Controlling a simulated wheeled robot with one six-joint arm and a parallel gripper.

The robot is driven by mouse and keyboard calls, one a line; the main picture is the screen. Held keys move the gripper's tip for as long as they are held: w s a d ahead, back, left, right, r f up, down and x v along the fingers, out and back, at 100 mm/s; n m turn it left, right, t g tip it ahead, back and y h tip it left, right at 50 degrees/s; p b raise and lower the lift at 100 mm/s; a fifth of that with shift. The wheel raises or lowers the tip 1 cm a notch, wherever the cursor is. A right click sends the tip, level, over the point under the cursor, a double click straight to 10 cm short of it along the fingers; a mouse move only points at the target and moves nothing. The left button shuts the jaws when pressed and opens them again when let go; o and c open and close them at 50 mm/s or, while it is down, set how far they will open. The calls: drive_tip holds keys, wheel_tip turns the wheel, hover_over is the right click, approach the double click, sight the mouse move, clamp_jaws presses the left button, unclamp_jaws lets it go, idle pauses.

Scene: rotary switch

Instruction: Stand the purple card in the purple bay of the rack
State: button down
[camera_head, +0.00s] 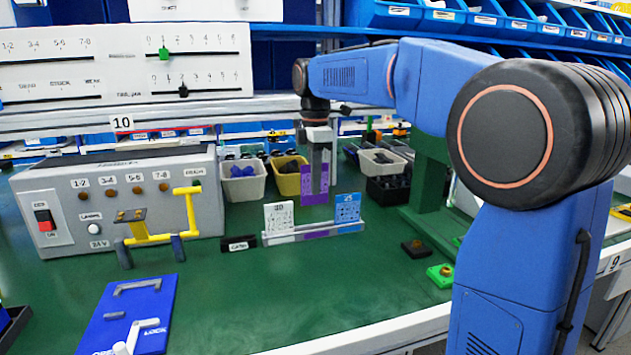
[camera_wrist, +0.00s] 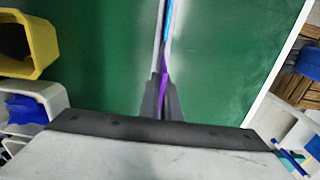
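The purple card (camera_head: 308,197) is upright between the fingers of my gripper (camera_head: 319,176), which is shut on it. The card is above and behind the clear rack (camera_head: 285,239), seemingly apart from it. The rack's purple bay (camera_head: 316,234) is in the middle and looks empty. A white card (camera_head: 278,217) marked 30 stands in the left bay, and a blue card (camera_head: 347,208) marked 25 in the right. In the wrist view, my gripper (camera_wrist: 162,98) has the purple card (camera_wrist: 163,100) edge-on between its fingers, with the rack (camera_wrist: 157,40) beyond.
A white bin (camera_head: 243,187) and a yellow bin (camera_head: 287,184) stand behind the rack. A grey control box (camera_head: 150,205) with a yellow lever is at left.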

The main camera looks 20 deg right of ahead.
sight(314, 201)
drive_tip(key=shift+f, duration=2.9)
drive_tip(key=shift+f, duration=1.8)
drive_tip(key=c, duration=1.9)
unclamp_jaws()
drive_tip(key=shift+r, duration=0.1)
wheel_tip(314, 201, up, 17)
drive_tip(key=shift+r, duration=0.1)
